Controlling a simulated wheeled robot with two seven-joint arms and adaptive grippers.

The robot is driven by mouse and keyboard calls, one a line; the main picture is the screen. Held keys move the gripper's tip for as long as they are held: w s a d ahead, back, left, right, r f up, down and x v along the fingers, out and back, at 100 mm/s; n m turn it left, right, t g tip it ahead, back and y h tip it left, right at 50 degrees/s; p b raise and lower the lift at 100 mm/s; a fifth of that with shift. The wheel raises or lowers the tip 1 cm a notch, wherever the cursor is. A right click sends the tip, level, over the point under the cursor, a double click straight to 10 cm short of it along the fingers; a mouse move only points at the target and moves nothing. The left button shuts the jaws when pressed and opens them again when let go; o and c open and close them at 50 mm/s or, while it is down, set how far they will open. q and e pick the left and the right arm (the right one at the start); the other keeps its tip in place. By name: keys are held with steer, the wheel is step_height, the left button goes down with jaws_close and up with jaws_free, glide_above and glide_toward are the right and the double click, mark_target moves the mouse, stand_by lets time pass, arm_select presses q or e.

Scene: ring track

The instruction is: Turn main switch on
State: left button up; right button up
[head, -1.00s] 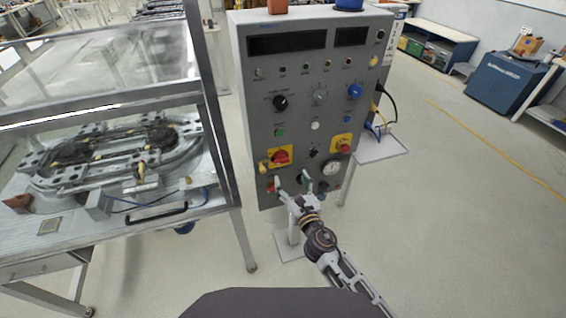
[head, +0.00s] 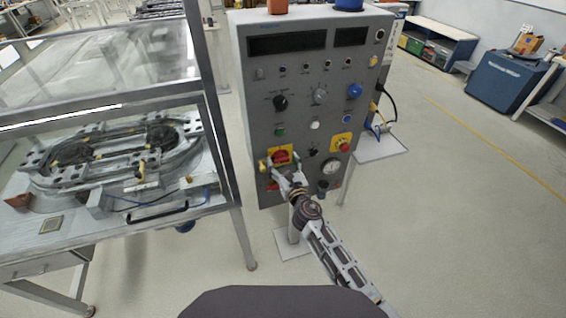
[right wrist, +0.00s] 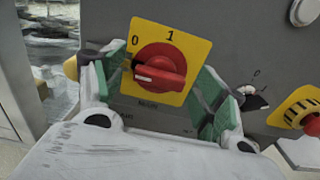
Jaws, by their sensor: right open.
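The main switch is a red rotary knob (right wrist: 158,70) on a yellow plate (right wrist: 193,55) marked 0 and 1, with dark lettering below that reads MAIN. The knob's grip bar lies nearly level across the plate, with a white mark toward its left end. In the head view the main switch (head: 281,156) is low on the left of the grey panel. My right gripper (head: 284,161) is open in front of it. In the right wrist view its green-padded fingers (right wrist: 162,62) stand either side of the knob, apart from it. My left gripper is not in view.
The grey control cabinet (head: 262,100) carries several other knobs, a gauge (head: 331,166) and a red button on yellow (head: 342,143) right of the switch. A framed bench (head: 218,198) with the ring track (head: 118,150) stands left. Open floor lies right.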

steer(key=shift+w, duration=0.15)
steer(key=shift+c, duration=0.4)
steer(key=c, duration=0.9)
steer(key=shift+c, duration=0.2)
